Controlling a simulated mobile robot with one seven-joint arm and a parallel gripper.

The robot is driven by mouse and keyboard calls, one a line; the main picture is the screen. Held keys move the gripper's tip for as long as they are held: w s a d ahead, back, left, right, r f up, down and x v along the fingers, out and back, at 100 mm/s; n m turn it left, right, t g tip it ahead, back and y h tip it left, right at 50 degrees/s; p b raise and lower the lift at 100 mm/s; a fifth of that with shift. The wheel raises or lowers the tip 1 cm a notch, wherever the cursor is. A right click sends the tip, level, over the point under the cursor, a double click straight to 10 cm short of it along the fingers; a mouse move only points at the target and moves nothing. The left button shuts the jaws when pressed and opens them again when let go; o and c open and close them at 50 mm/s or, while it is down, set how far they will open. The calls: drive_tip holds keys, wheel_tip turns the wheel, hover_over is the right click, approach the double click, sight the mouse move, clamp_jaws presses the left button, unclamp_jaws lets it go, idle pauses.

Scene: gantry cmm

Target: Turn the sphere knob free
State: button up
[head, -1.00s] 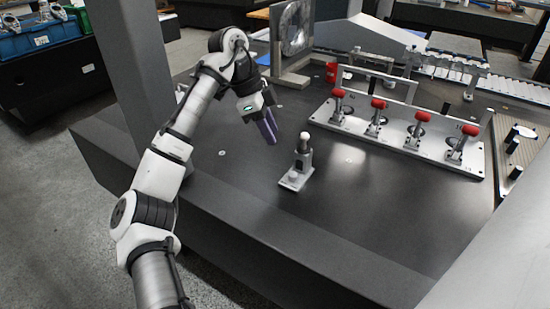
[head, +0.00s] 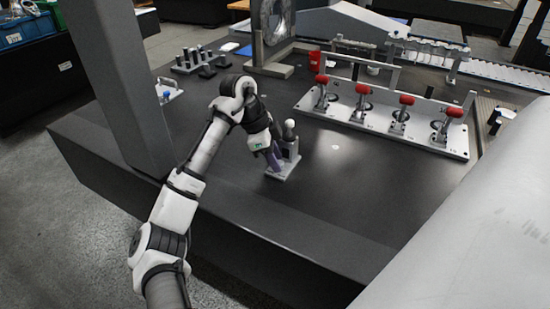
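A small grey stand (head: 291,147) is on the dark table, with a pale ball (head: 290,123) upright on top of its post. Its flat base plate (head: 287,170) reaches toward the table's front edge. My gripper (head: 275,164) points down over the front part of this plate, just left of the post. Its purple fingers hide that part, including the spot where a small light knob showed a second ago. I cannot tell whether the fingers touch or grip the knob, or how far apart they are.
A light fixture plate (head: 375,119) with several red-handled clamps stands at the back right. A grey column (head: 117,85) rises at the left. Small grey blocks (head: 205,64) stand behind my arm. The table right of the stand is clear.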

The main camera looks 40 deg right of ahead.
drive_tip(key=shift+f, duration=0.1)
clamp_jaws()
